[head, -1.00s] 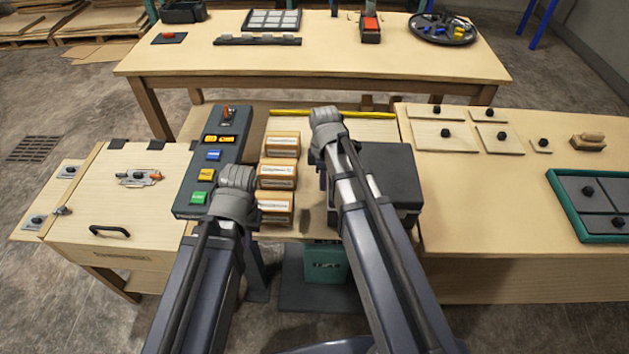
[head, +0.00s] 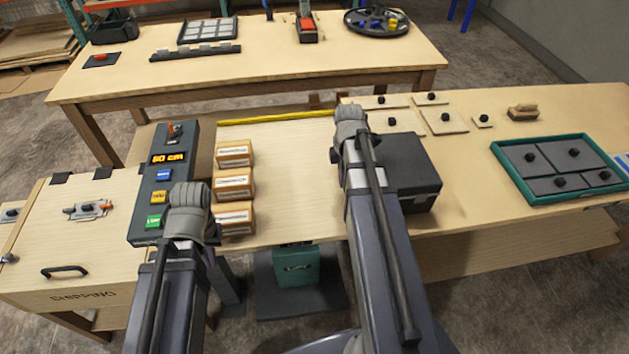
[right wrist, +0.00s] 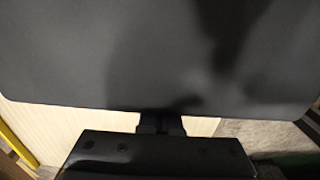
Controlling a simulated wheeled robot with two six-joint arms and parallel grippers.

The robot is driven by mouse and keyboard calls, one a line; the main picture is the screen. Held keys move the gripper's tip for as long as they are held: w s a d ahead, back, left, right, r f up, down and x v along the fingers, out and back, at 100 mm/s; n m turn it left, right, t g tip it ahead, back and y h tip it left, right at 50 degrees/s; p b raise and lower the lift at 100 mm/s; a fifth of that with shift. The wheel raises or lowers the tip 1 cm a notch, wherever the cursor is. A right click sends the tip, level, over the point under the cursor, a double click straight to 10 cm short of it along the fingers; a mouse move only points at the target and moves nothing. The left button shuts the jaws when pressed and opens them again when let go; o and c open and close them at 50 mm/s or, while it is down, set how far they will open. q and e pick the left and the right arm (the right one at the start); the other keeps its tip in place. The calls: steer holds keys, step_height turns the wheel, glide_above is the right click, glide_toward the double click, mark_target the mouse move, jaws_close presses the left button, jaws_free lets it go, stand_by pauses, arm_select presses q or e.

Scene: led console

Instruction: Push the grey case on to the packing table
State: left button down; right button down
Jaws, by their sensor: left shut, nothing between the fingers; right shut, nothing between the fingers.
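The grey case (head: 412,165) is a dark box at the left edge of the packing table (head: 480,225). It appears to lie mostly over the tabletop; my right arm hides its left side and the seam beneath. My right gripper (head: 350,112) is shut and empty, at the case's left side. In the right wrist view the case (right wrist: 150,60) fills the upper part, with the shut fingertips (right wrist: 162,120) at its lower edge; contact is hard to tell. My left gripper (head: 188,195) is shut and empty, over the front of the console (head: 150,205).
Several orange-brown boxes (head: 234,186) stand on the pale platform (head: 290,180) left of the case. A yellow strip (head: 275,117) runs along its back. On the packing table, flat panels (head: 398,121) lie behind the case and a green-rimmed tray (head: 508,178) lies to its right.

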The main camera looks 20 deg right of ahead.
mark_target(389, 159)
steer(key=s+d, duration=0.1)
steer(key=d, duration=0.4)
steer(key=s+d, duration=0.2)
steer(key=d, duration=0.4)
steer(key=s+d, duration=0.1)
steer(key=d, duration=0.4)
steer(key=shift+s+d, duration=0.2)
steer(key=shift+s, duration=0.15)
steer(key=shift+a, duration=0.15)
